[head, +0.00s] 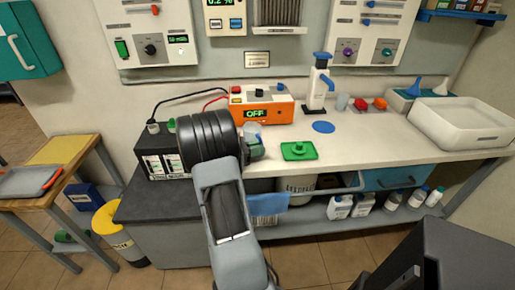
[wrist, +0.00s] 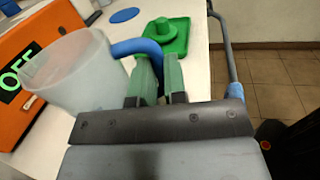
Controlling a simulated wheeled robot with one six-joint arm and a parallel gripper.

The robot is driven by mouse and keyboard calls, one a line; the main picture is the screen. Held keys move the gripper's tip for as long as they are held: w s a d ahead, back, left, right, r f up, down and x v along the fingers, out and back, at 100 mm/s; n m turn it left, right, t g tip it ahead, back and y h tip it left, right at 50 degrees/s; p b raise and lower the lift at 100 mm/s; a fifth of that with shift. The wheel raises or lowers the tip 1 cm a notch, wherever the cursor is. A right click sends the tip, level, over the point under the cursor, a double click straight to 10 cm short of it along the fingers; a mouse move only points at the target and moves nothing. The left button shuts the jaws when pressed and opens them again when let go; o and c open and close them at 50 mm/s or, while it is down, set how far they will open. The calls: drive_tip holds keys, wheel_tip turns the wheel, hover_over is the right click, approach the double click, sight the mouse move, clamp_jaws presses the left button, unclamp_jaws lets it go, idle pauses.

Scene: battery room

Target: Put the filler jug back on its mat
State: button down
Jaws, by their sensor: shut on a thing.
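My gripper (wrist: 158,68) is shut on the blue handle of the filler jug (wrist: 68,72), a translucent whitish vessel, in the wrist view. The jug is left of the fingers, beside the orange unit. In the head view my gripper (head: 256,149) is over the front of the bench, and my arm hides most of the jug. A flat round blue mat (head: 323,127) lies bare on the bench, right of and behind my gripper. It also shows at the top of the wrist view (wrist: 124,15). I cannot tell whether the jug touches the bench.
A green square piece with a knob (head: 299,151) lies just right of my gripper. The orange unit (head: 263,114) reading OFF stands behind it. A blue-topped dispenser (head: 318,84) stands behind the mat. A white basin (head: 462,122) is at the right.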

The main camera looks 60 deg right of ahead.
drive_tip(key=shift+f, duration=0.1)
drive_tip(key=c, duration=1.1)
unclamp_jaws()
drive_tip(key=v, duration=1.4)
